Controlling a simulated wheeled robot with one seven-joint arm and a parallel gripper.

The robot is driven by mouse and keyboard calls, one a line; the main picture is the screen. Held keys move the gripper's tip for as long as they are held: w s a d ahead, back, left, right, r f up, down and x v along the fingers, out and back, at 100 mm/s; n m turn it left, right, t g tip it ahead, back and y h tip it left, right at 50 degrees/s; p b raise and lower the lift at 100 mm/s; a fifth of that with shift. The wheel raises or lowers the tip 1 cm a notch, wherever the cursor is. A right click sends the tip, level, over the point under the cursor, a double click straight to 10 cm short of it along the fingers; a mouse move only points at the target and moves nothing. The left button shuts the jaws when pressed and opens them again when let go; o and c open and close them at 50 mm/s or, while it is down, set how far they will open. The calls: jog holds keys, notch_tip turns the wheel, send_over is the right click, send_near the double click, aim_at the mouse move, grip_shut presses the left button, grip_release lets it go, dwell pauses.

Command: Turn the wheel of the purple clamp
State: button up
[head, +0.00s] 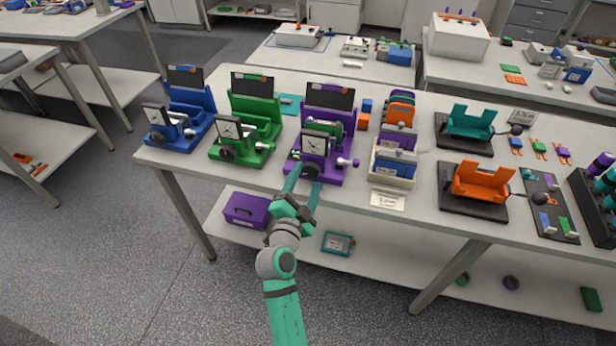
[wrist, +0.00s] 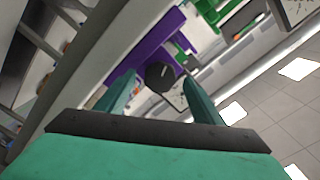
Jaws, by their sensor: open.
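The purple clamp (head: 329,112) stands on the white table, the rightmost of three similar clamps, with an upright dark panel and a dial (head: 314,145) on its front. Its dark round wheel (head: 311,169) is low on the front, partly hidden by my gripper in the head view. The wheel (wrist: 159,77) has a pale mark and sits on the purple body (wrist: 146,50) in the wrist view. My gripper (head: 305,181) is open at the front of the clamp. In the wrist view its fingers lie on either side of the wheel; I cannot tell if they touch it.
The green clamp (head: 254,105) and blue clamp (head: 185,90) stand to the left. A holder with coloured plates (head: 392,170) is close on the right, with a paper label (head: 388,200) before it. Teal and orange cradles (head: 480,183) stand farther right. Floor in front is clear.

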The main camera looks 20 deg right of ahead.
jog(key=v, duration=0.8)
jog(key=shift+s+a, duration=0.25)
jog(key=shift+s, duration=0.05)
dwell(0.4)
jog(key=w+d+n, duration=0.2)
jog(key=w+n, duration=0.1)
jog(key=w+d+n, duration=0.2)
jog(key=n, duration=0.1)
jog(key=w+d+n, duration=0.2)
jog(key=w+n, duration=0.1)
jog(key=n, duration=0.1)
jog(key=shift+w+r, duration=0.2)
jog(key=shift+w, duration=0.2)
dwell(0.3)
jog(key=c, duration=1)
jog(key=shift+c, duration=0.2)
